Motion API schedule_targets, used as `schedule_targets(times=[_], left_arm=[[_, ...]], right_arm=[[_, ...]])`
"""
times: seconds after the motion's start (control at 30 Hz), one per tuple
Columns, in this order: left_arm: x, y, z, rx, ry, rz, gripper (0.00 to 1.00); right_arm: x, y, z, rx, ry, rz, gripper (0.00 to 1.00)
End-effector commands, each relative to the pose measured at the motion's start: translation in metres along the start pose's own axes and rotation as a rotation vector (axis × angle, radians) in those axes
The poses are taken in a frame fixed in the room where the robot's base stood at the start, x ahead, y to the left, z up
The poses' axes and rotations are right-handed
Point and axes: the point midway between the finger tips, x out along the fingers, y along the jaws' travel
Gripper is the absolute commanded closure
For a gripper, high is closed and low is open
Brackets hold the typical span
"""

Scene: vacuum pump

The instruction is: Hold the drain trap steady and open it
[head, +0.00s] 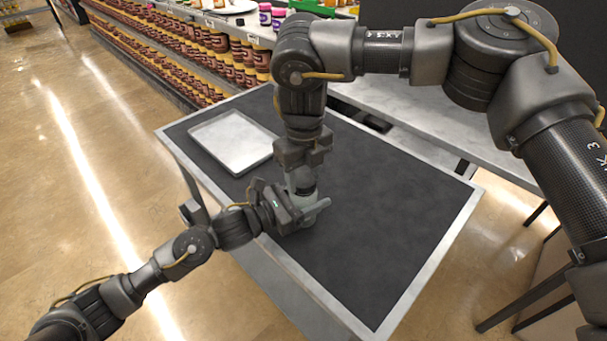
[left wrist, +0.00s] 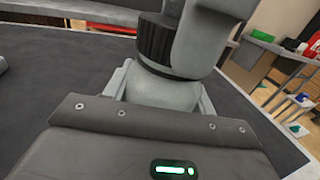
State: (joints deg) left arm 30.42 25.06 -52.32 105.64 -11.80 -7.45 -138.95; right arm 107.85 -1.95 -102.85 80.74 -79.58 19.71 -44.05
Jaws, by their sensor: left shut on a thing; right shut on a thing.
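The drain trap (head: 303,180) stands near the front edge of the dark table, a small grey body with a dark ring. In the left wrist view its rounded grey lower body (left wrist: 160,88) sits below a black ribbed collar (left wrist: 156,45). My left gripper (head: 292,212) is shut on the lower body from the left, and its fingers (left wrist: 163,95) lie along both sides. My right gripper (head: 303,168) points straight down and is shut on the trap's upper part. Its fingertips are partly hidden.
A shallow metal tray (head: 232,140) lies empty at the table's far left. The right half of the dark tabletop (head: 385,225) is clear. Shelves of jars (head: 190,50) stand behind. My right arm arches over the table.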

Motion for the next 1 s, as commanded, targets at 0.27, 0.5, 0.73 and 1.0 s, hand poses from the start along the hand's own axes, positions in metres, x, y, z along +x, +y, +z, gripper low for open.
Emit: schedule_targets(times=[0.27,0.5,0.73,1.0], left_arm=[[0.0001,-0.0014,0.0001,0.000,0.000,-0.003,1.00],[0.0002,-0.0014,0.0000,0.000,0.000,-0.003,1.00],[0.0002,-0.0013,0.0000,0.000,0.000,-0.003,1.00],[0.0002,-0.0010,0.0000,0.000,0.000,-0.002,1.00]], right_arm=[[-0.0011,-0.0004,0.0004,-0.719,-0.001,-0.001,0.80],[-0.0013,0.0001,0.0001,-1.230,0.000,0.001,0.80],[-0.0011,0.0002,0.0000,-1.321,-0.001,0.002,0.80],[-0.0012,0.0002,0.0001,-1.323,-0.001,0.002,0.80]])
